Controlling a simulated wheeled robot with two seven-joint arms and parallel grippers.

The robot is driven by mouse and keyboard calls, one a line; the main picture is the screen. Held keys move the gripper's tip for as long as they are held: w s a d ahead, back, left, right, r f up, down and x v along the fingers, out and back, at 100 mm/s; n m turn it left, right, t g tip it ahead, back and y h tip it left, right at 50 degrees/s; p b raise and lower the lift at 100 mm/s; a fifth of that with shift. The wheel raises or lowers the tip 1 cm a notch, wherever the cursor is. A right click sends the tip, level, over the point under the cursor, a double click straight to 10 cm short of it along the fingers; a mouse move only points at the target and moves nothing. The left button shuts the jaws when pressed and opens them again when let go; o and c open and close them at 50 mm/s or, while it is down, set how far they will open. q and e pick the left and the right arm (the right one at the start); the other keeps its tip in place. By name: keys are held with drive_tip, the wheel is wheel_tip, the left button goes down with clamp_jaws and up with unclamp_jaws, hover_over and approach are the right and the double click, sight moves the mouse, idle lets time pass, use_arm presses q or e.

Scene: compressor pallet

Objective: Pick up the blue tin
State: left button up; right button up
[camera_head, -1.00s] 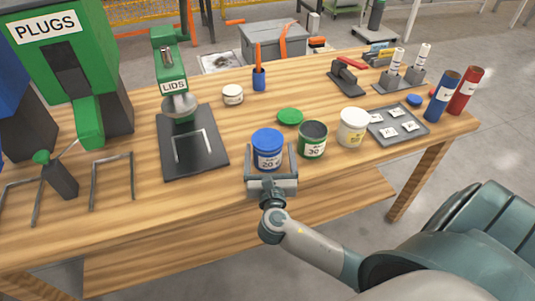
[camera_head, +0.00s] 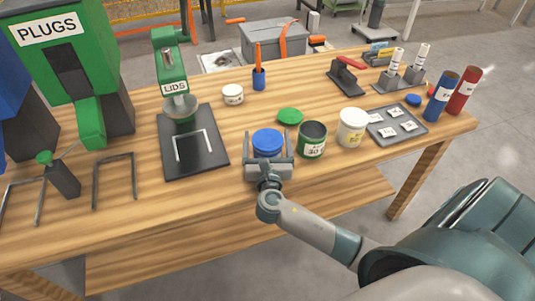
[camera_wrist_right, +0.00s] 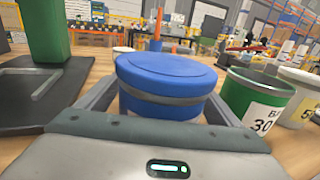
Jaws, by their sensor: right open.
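The blue tin (camera_head: 267,142) stands upright near the front edge of the wooden table, its blue lid on. My right gripper (camera_head: 268,136) is open, with one finger on each side of the tin. In the right wrist view the blue tin (camera_wrist_right: 166,78) sits between the two fingers, close in front of the palm. The palm hides the tin's lower part and label. I cannot tell whether the fingers touch it. My left gripper is not in view.
A green tin (camera_head: 312,140) stands close to the right of my right gripper, with a white tin (camera_head: 351,127) beyond it. A green lid (camera_head: 290,116) lies behind. A dark plate (camera_head: 195,150) with a lid press (camera_head: 170,75) is to the left.

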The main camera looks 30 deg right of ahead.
sight(267, 129)
drive_tip(key=c, duration=1.2)
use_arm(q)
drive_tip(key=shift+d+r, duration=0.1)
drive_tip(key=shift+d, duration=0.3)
use_arm(e)
drive_tip(key=shift+r, duration=0.1)
drive_tip(key=shift+r, duration=0.85)
wheel_tip(267, 129, up, 2)
drive_tip(key=shift+r, duration=0.25)
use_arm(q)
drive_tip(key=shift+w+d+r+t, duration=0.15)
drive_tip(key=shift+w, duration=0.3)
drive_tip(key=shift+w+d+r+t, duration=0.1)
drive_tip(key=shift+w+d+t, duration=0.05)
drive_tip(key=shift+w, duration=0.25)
use_arm(e)
drive_tip(key=s+d+r, duration=0.2)
drive_tip(key=s, duration=0.1)
drive_tip(key=s+d+r, duration=0.2)
drive_tip(key=d, duration=0.1)
drive_tip(key=s+d+r, duration=0.2)
drive_tip(key=s, duration=0.1)
drive_tip(key=shift+s+d+r, duration=0.35)
drive_tip(key=shift+d, duration=0.05)
